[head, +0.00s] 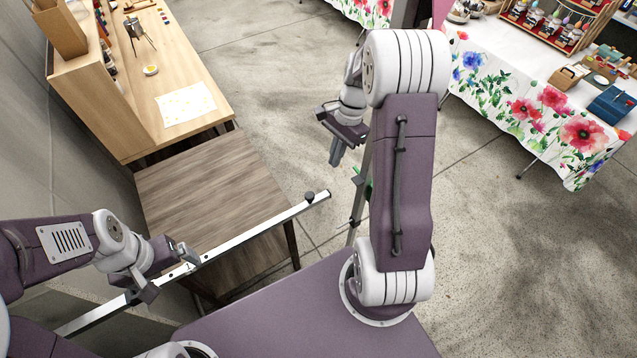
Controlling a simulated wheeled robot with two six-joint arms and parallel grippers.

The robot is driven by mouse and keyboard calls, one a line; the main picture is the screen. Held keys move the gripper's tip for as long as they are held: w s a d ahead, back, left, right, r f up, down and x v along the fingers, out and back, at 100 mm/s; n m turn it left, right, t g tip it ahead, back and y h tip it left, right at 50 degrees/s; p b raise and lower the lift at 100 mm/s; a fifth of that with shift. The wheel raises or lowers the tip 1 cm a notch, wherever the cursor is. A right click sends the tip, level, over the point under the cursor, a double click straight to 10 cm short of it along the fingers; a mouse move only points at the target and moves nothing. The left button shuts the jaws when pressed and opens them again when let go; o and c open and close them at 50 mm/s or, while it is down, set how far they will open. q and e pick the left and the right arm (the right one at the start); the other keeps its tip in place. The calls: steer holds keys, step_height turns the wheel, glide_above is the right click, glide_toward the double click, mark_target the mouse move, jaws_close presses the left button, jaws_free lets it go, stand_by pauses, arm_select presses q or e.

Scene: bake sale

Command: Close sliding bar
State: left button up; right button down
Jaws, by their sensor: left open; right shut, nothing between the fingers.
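The sliding bar (250,229) is a long pale metal bar with dark holes. It runs slantwise from the lower left to a free end near the picture's middle, with a dark knob (309,196) near that end. My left gripper (168,273) is open at the bar's left part, one finger showing on each side of it; I cannot tell whether they touch it. My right gripper (337,152) is shut and empty, above the floor beyond the bar's end. A thin upright post (357,205) with a dark bracket stands just right of the bar's end, apart from it.
A brown wooden table (205,190) lies behind and under the bar. A lighter wooden desk (165,75) with a paper sheet (186,104) stands beyond it. A flowered-cloth table (540,110) with goods is at the upper right. The concrete floor (500,260) at right is clear.

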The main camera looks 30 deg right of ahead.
steer(key=a+f+p, duration=0.1)
steer(key=f, duration=0.1)
steer(key=a+f, duration=0.2)
steer(key=f, duration=0.1)
steer(key=a+f+p, duration=0.1)
steer(key=f, duration=0.2)
steer(key=shift+s+a+f+p, duration=0.15)
steer(key=shift+s+a+p, duration=0.2)
steer(key=shift+a, duration=0.25)
arm_select(q)
steer(key=r, duration=0.1)
steer(key=w+r, duration=0.1)
steer(key=shift+d+r, duration=0.2)
steer(key=shift+r, duration=0.2)
arm_select(e)
steer(key=shift+w+f, duration=0.1)
steer(key=shift+f, duration=0.15)
arm_select(q)
steer(key=shift+s, duration=0.1)
arm_select(e)
steer(key=shift+a, duration=0.1)
steer(key=shift+a+r, duration=0.1)
steer(key=shift+a, duration=0.15)
steer(key=p, duration=0.2)
glide_above(260, 227)
arm_select(q)
steer(key=shift+d+r, duration=0.2)
steer(key=shift+r, duration=0.3)
steer(key=shift+d+r, duration=0.15)
steer(key=shift+r, duration=0.3)
